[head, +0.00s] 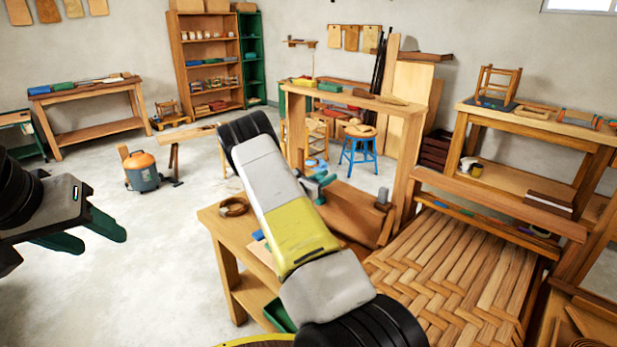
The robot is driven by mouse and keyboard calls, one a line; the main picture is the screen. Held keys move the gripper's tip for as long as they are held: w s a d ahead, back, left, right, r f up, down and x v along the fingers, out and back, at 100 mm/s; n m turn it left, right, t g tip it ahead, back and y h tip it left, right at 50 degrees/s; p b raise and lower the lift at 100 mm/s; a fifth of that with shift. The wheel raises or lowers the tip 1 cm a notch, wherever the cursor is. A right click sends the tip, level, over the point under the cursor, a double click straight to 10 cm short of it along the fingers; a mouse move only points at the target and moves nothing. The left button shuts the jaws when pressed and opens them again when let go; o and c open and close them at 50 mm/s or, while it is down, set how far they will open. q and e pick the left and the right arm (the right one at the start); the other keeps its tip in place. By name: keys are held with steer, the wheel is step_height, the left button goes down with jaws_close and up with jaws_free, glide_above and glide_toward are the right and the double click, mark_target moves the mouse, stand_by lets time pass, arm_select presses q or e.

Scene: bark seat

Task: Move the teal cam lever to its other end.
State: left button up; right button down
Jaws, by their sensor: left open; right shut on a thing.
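A small teal part (319,184) shows just right of my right forearm, above the wooden bench piece; it looks like the teal cam lever, though finger and lever are hard to tell apart here. My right gripper is mostly hidden behind my forearm and is shut at this spot. The lever's pivot and its exact angle are hidden. A small grey block (383,197) stands to the right on the same wooden piece. My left gripper (92,232) is open and empty over the floor at the left, far from the lever.
A wooden frame with an upright post (403,160) and a top rail (350,95) stands behind the lever. A woven seat (455,270) fills the lower right. A tape roll (234,207) lies on the bench left of my forearm.

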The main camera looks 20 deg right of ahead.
steer(key=shift+w+a+f+n, duration=0.1)
steer(key=shift+w+a+n, duration=0.15)
steer(key=shift+w+n, duration=0.3)
steer(key=shift+w+a+f+n, duration=0.1)
steer(key=shift+w+a+n, duration=0.1)
steer(key=shift+w+n, duration=0.35)
steer(key=shift+w+a+f+n, duration=0.15)
steer(key=shift+w+n, duration=0.15)
steer(key=shift+n, duration=0.35)
steer(key=shift+w+a+f+n, duration=0.15)
steer(key=shift+w+n, duration=0.1)
steer(key=shift+n, duration=0.4)
steer(key=c, duration=1.1)
jaws_free()
steer(key=shift+w, duration=0.1)
steer(key=v, duration=0.7)
steer(key=shift+s+a, duration=0.2)
steer(key=shift+a, duration=0.15)
steer(key=shift+a, duration=0.15)
